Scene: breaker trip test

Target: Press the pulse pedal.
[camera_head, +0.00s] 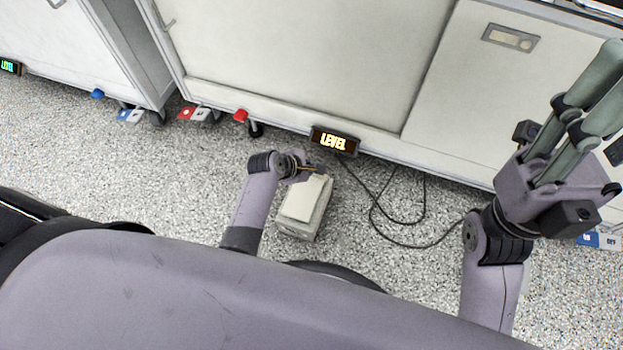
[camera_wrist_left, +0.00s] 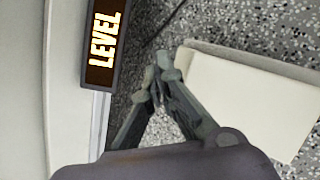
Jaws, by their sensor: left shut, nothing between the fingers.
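The pulse pedal (camera_head: 305,203) is a pale box with a cream top plate on the speckled floor, in front of a white cabinet. In the left wrist view its cream plate (camera_wrist_left: 245,100) fills the right side. My left gripper (camera_wrist_left: 158,68) is shut and empty, its tips beside the plate's left edge in that view. In the head view my left wrist hangs at the pedal's far left corner, and the fingers are mostly hidden. I cannot tell whether they touch it.
A lit LEVEL display (camera_head: 334,141) is on the cabinet's (camera_head: 310,60) lower edge, close to the pedal. A black cable (camera_head: 385,215) lies on the floor right of the pedal. Red caster levers (camera_head: 240,115) and ON/OFF labels sit along the cabinet base.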

